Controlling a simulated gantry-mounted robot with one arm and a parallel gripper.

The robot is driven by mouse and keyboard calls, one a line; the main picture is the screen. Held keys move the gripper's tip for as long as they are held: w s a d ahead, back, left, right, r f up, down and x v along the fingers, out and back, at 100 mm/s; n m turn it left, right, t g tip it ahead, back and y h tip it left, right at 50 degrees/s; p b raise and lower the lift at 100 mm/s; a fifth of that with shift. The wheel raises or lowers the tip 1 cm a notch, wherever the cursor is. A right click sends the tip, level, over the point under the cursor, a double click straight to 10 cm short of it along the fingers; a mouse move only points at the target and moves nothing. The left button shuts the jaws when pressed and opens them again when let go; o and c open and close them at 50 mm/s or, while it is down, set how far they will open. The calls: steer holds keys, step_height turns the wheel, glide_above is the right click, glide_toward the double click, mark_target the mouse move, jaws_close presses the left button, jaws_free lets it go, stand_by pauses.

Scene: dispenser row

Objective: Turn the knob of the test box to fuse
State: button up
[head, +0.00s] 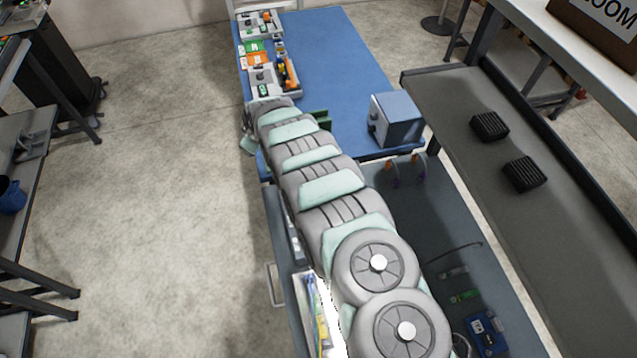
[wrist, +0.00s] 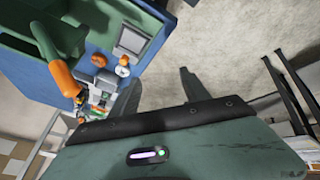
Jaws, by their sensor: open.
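A blue-grey box (head: 398,118) stands at the near right of the blue table (head: 335,55), with a small dark knob-like part on its left face. I cannot read any labels on it, so I cannot confirm that it is the test box. My gripper (wrist: 160,92) shows in the wrist view as two dark fingers, apart, with nothing between them. It is past the table's edge, over the floor. In the head view my arm reaches to the table's left edge and largely hides the gripper. In the wrist view, a grey square panel (wrist: 134,40) and a round orange-and-white part (wrist: 122,71) are near the fingers.
Trays with small parts (head: 262,25) line the table's far left edge, with orange pieces among them. A green holder (head: 321,118) is partly behind my arm. A grey shelf with black blocks (head: 489,127) runs along the right. The table's middle is clear.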

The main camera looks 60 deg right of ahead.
steer(key=s+r+g+y+b, duration=0.1)
steer(key=s+r+g+y, duration=0.1)
steer(key=s, duration=0.9)
steer(key=s+r+g+y+b, duration=0.1)
steer(key=s+r+g, duration=0.15)
steer(key=s, duration=0.75)
steer(key=shift+d+f+p, duration=0.1)
steer(key=shift+f+p, duration=0.85)
steer(key=shift+f, duration=4.5)
steer(key=shift+c, duration=0.3)
jaws_close()
